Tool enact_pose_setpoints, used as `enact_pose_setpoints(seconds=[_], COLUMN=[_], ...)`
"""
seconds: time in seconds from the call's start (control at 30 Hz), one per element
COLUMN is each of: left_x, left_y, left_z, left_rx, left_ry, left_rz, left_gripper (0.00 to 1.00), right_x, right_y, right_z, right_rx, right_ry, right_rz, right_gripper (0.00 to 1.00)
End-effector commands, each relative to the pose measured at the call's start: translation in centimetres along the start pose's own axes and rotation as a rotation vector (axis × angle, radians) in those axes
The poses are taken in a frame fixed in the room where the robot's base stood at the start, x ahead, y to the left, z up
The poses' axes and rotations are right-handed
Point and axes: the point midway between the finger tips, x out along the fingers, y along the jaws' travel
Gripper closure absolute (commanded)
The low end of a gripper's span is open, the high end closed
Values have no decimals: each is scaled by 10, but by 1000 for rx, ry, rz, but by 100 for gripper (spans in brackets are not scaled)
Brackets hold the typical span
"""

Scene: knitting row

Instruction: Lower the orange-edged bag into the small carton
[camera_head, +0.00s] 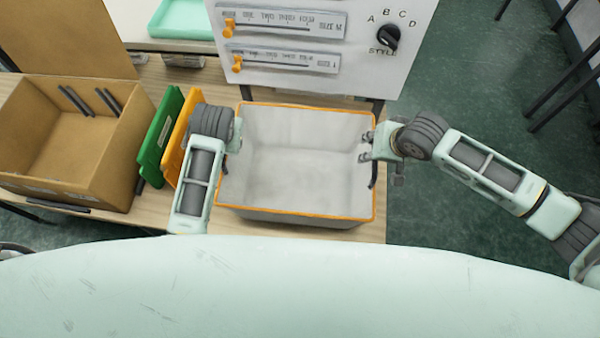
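The orange-edged bag (300,212) is a grey, open-topped, box-shaped bag with an orange rim. It stands upright on the wooden table and looks empty. A dark strap or handle shows at its right side. My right gripper (366,147) is at the bag's right rim, its two fingertips apart, with the dark handle close below it. Whether it touches the handle is unclear. My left gripper (236,142) is at the bag's left rim; its fingers are mostly hidden behind my wrist. An open brown carton (105,165) stands at the left with its flap raised.
A green panel (158,135) and an orange panel (180,135) stand between carton and bag. Dark bars lie at the carton's far wall. A white panel (350,60) with sliders and a knob (388,37) stands behind the bag. A mint tray (183,18) is at the back.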

Motion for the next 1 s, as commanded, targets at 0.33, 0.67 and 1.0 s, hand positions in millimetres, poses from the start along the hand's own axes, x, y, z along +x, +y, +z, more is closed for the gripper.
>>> enact_pose_setpoints(seconds=[0.33, 0.67, 1.0], left_x=[0, 0, -3], left_y=[0, 0, 0], left_z=[0, 0, -1], left_rx=[0, 1, 2], left_ry=[0, 0, 1], left_rz=[0, 1, 1], left_gripper=[94, 100, 100], right_x=[0, 0, -3], right_y=[0, 0, 0], right_z=[0, 0, -2], right_rx=[0, 1, 3], right_ry=[0, 0, 1], right_rz=[0, 0, -1], right_gripper=[94, 100, 100])
